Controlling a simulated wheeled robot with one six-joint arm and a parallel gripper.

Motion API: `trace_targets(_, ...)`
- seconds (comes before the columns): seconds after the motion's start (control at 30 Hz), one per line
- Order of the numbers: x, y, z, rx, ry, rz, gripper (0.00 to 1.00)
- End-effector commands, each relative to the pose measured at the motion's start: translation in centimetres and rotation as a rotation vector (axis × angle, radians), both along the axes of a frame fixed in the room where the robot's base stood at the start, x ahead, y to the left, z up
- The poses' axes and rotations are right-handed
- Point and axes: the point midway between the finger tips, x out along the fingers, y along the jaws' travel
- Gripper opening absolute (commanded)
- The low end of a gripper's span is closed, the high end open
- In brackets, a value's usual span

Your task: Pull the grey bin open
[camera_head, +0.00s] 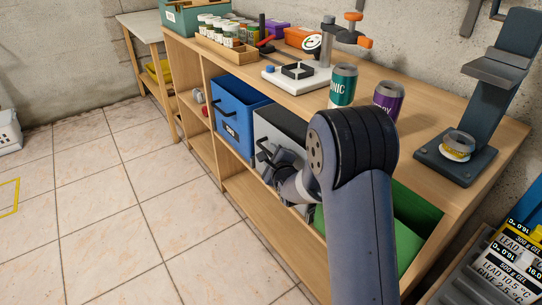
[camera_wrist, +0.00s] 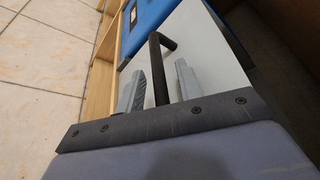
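The grey bin (camera_head: 262,127) sits in the shelf unit between the blue bin and the green bin. Its pale front and black bar handle (camera_wrist: 158,68) fill the middle of the wrist view. My gripper (camera_wrist: 160,88) is at this front with its two fingers apart. The handle runs between the fingers, with gaps visible on both sides. In the head view my gripper (camera_head: 278,160) is at the bin's handle, and my arm hides the lower right part of the bin.
The blue bin (camera_head: 233,112) is left of the grey bin, the green bin (camera_head: 412,222) right. The wooden bench top (camera_head: 300,100) above carries cans, a stand and a jar tray. A lower shelf (camera_head: 265,218) is empty. The tiled floor (camera_head: 110,200) in front is clear.

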Motion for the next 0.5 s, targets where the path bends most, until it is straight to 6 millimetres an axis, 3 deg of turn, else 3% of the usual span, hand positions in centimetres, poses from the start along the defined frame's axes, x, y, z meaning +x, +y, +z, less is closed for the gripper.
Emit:
trace_targets(0.1,-0.02,0.0,0.0,0.0,0.0,0.0,0.33)
trace_targets(0.5,-0.04,-0.01,0.0,0.0,0.0,0.0,0.0)
